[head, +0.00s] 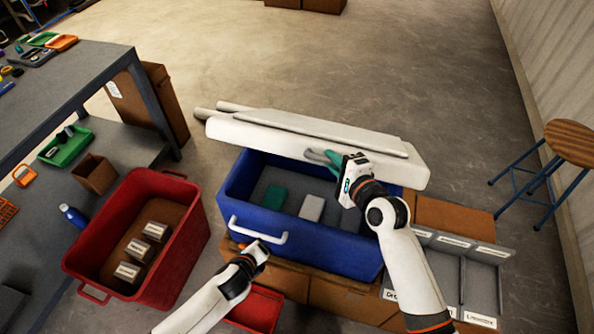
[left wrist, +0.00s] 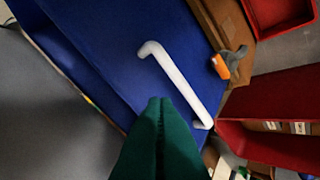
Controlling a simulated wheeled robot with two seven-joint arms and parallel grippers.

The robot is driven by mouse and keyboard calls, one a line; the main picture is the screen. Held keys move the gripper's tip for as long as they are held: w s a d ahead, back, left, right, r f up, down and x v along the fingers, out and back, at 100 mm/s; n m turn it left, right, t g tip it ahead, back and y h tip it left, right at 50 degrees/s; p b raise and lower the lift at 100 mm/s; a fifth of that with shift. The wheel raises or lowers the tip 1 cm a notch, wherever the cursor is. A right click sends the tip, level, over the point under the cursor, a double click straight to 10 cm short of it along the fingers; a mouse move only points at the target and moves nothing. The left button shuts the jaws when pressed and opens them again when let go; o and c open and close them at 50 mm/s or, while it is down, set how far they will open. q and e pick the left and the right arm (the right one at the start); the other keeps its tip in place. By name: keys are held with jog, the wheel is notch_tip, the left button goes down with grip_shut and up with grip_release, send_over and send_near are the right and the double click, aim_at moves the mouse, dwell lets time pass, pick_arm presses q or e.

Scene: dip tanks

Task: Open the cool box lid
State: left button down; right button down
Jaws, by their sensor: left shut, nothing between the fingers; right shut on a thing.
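The blue cool box (head: 330,240) stands on brown cartons, its white lid (head: 270,139) raised at the front so that the inside shows. My right gripper (head: 326,158) is shut on the lid's front edge. The exact grip is partly hidden by the gripper's body. My left gripper (head: 262,250) is shut and empty, close to the white carry handle (head: 252,230) on the box's side. In the left wrist view its green fingers (left wrist: 160,104) are together beside the handle (left wrist: 175,80); I cannot tell whether they touch it.
A green block (head: 273,196) and a pale block (head: 312,207) lie inside the box. A red crate (head: 190,245) with several labelled blocks stands at left. A grey divided tray (head: 450,265) is at right, a stool (head: 570,142) beyond it.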

pick_arm(q)
jog(key=d+r+m+t+h, duration=0.1)
jog(key=d+r+m, duration=0.1)
jog(key=r+m, duration=0.3)
jog(key=w+d+r+m+t+h, duration=0.1)
jog(key=d+r+m, duration=0.15)
jog(key=r, duration=0.45)
jog(key=d+r+m+t, duration=0.2)
jog(key=d+r+m, duration=0.15)
jog(key=r, duration=0.25)
jog(key=w+d, duration=0.3)
jog(key=w, duration=0.8)
jog(key=shift+f, duration=0.1)
